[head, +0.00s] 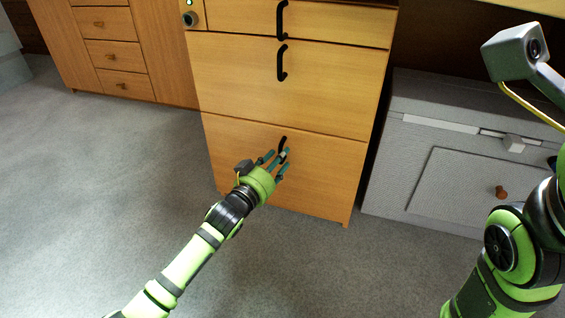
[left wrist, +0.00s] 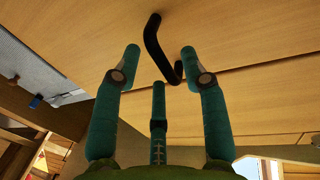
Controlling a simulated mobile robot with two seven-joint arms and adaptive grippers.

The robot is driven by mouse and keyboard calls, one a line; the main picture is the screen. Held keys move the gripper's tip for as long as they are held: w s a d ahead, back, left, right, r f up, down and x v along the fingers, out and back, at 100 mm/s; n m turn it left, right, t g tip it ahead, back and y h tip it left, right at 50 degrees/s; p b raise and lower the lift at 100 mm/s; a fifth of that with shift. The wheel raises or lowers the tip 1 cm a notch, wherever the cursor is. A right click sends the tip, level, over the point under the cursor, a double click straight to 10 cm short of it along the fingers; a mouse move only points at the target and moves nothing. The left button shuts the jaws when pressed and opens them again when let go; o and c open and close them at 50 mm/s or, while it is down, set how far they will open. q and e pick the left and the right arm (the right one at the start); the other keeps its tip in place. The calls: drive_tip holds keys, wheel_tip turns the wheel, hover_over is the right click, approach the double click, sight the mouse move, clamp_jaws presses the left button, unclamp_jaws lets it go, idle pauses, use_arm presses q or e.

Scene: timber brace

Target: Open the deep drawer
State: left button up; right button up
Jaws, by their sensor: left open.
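A light wooden drawer unit stands ahead, with tall drawer fronts. The lowest deep drawer (head: 325,165) is shut, its front flush with the unit. Its black bar handle (head: 282,142) is partly hidden behind my fingers. My left gripper (head: 284,160) is at this handle, open. In the left wrist view, the black handle (left wrist: 152,42) runs between the two outer teal fingers of my left gripper (left wrist: 160,52), with the third finger below. I see no finger closed on it. My right arm shows at the right edge, but its gripper is out of view.
The drawer above (head: 340,85) is also shut, with its own black handle (head: 281,63). A grey cabinet (head: 420,150) with a brown knob stands to the right. A wooden chest with small drawers (head: 118,55) is at back left. Grey carpet (head: 90,180) is clear at left.

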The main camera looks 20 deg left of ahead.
use_arm(q)
drive_tip(key=shift+b+x, duration=0.4)
drive_tip(key=shift+x, duration=0.65)
clamp_jaws()
